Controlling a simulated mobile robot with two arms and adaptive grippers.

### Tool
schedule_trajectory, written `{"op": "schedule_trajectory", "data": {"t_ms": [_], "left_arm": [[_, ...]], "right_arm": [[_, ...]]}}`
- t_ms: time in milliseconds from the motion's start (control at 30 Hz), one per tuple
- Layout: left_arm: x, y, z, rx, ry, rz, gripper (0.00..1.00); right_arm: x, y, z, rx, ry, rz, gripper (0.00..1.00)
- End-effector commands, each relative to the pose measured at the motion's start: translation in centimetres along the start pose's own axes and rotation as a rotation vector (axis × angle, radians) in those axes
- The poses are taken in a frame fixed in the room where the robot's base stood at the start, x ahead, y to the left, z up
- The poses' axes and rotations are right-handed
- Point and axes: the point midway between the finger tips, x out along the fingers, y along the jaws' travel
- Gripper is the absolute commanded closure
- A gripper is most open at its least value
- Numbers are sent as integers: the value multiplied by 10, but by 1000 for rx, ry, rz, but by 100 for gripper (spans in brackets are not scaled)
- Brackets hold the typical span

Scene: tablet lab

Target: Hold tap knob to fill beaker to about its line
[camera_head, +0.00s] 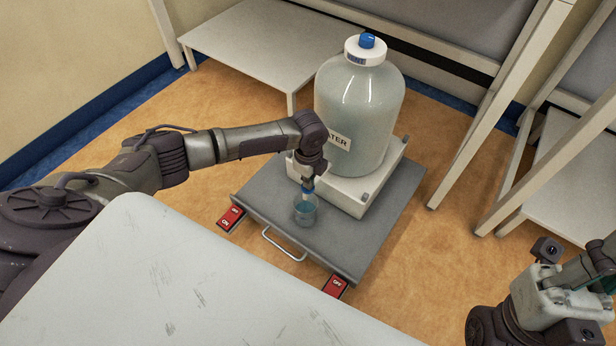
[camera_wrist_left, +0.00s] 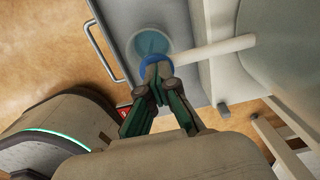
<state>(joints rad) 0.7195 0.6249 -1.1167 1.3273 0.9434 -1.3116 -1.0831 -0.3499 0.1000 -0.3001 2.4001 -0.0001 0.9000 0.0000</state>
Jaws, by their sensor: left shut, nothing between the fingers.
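A large clear water jug (camera_head: 358,105) with a white cap and blue top stands on a white stand. My left gripper (camera_head: 308,183) points down at the blue tap knob (camera_head: 308,189). In the left wrist view its shut fingertips (camera_wrist_left: 157,72) meet at the blue knob (camera_wrist_left: 146,63), at the end of the white spout (camera_wrist_left: 210,46); nothing is between them. The glass beaker (camera_head: 305,211) stands upright below the tap with bluish water in it. It also shows in the left wrist view (camera_wrist_left: 152,43). Its line and exact level are too small to read.
The grey cart (camera_head: 265,205) under the stand has a front handle (camera_head: 283,247) and red ON and OFF pedals (camera_head: 335,287). A pale worktop (camera_head: 180,285) fills the near left. White tables stand behind and right. Part of my right arm shows at lower right; its fingers are unclear.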

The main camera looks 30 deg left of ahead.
Motion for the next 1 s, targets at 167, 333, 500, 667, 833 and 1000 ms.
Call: {"op": "schedule_trajectory", "data": {"t_ms": [167, 333, 500, 667, 833, 1000], "left_arm": [[9, 8, 0, 1, -5, 20, 100], [1, 8, 0, 2, -4, 19, 100], [-30, 6, 0, 2, -3, 11, 100], [-69, 3, 0, 1, -3, 2, 100], [-101, 2, 0, 1, -4, -1, 100], [-118, 2, -1, 0, -2, -2, 100]], "right_arm": [[-1, 0, 0, 0, 0, 0, 100], [-1, 0, 0, -1, 1, 1, 100], [-1, 0, 0, 0, 0, 1, 100], [-1, 0, 0, 0, 0, 0, 100], [0, 0, 0, 0, 0, 0, 100], [0, 0, 0, 0, 0, 0, 100]]}}
